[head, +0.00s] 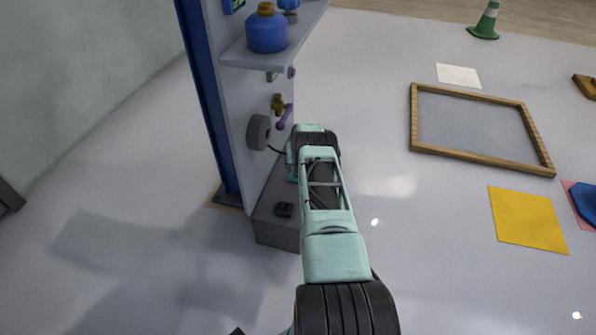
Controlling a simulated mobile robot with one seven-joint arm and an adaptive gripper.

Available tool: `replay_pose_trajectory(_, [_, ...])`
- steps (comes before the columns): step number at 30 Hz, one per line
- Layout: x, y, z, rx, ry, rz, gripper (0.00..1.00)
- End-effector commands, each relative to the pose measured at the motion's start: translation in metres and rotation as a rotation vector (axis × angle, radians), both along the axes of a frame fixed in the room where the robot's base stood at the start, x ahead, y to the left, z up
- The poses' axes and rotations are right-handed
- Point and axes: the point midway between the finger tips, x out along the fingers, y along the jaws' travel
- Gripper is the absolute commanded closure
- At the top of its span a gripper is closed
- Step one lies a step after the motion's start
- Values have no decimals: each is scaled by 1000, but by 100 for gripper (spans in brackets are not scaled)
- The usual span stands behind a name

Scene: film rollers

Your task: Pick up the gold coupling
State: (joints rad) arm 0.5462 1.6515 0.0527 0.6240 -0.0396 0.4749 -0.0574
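A small gold fitting (278,104), which looks like the gold coupling, is on the side of the grey upright panel, below the shelf. A purple handle-like piece (285,118) is just below and right of it. My teal and black arm reaches up the middle of the view, and its far end is a little right of and below the gold fitting. My gripper cannot be made out; the arm's own links hide it. Nothing is seen touching the gold fitting.
A blue bottle (267,33) stands on the shelf (240,55) above. A grey disc (258,132) sticks out of the panel. A grey base block (277,235) lies below. A wood-framed panel (480,163) and a yellow sheet (528,218) lie on the floor to the right.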

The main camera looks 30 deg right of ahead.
Motion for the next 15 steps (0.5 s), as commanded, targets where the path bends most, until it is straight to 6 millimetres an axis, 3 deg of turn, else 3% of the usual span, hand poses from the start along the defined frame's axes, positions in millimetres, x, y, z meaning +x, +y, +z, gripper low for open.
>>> replay_pose_trajectory(2, [0, 0, 0, 0, 0, 0, 57])
replay_pose_trajectory(12, [0, 0, 0, 0, 0, 0, 94])
replay_pose_trajectory(15, [0, 0, 0, 0, 0, 0, 100])
